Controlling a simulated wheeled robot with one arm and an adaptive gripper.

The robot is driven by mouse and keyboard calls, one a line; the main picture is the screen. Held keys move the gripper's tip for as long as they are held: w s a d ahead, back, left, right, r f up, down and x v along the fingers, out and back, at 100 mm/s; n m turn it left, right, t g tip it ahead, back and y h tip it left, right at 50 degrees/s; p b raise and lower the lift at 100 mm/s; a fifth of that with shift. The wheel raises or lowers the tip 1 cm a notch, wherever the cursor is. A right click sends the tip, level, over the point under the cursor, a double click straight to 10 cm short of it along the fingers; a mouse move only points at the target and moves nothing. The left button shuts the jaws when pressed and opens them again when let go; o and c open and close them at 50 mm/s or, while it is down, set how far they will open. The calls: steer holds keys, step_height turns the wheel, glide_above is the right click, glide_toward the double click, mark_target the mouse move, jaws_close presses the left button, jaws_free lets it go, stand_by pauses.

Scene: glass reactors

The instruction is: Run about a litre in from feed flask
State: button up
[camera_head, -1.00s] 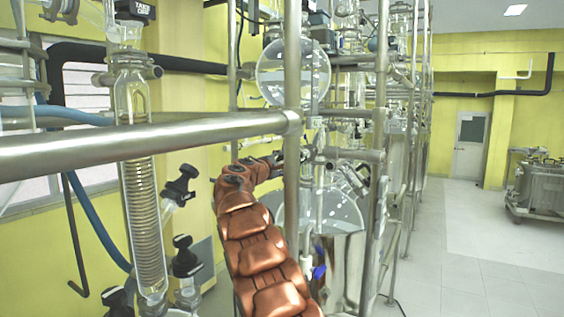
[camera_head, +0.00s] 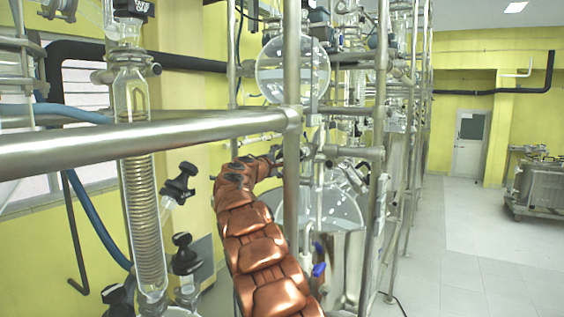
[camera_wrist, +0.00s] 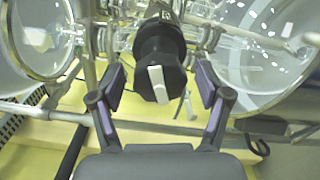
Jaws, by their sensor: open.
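A black valve knob (camera_wrist: 158,52) with a pale grey bar across its end sits in the middle of the wrist view. My gripper (camera_wrist: 160,80) is open, with one finger on each side of the knob and a visible gap on both sides. A round glass flask (camera_head: 282,72) hangs high on the frame in the head view; I cannot tell for sure whether it is the feed flask. A larger glass vessel (camera_head: 340,208) stands below it. In the head view my gripper is mostly hidden behind a steel post.
A steel post (camera_head: 292,200) and a horizontal rail (camera_head: 150,136) stand close to my arm. A glass coil condenser (camera_head: 145,225) with black valves is at the left. In the wrist view, round glass (camera_wrist: 40,35) flanks the knob. Open floor (camera_head: 470,270) lies right.

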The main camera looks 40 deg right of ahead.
steer(key=v, duration=1.2)
stand_by(6.8)
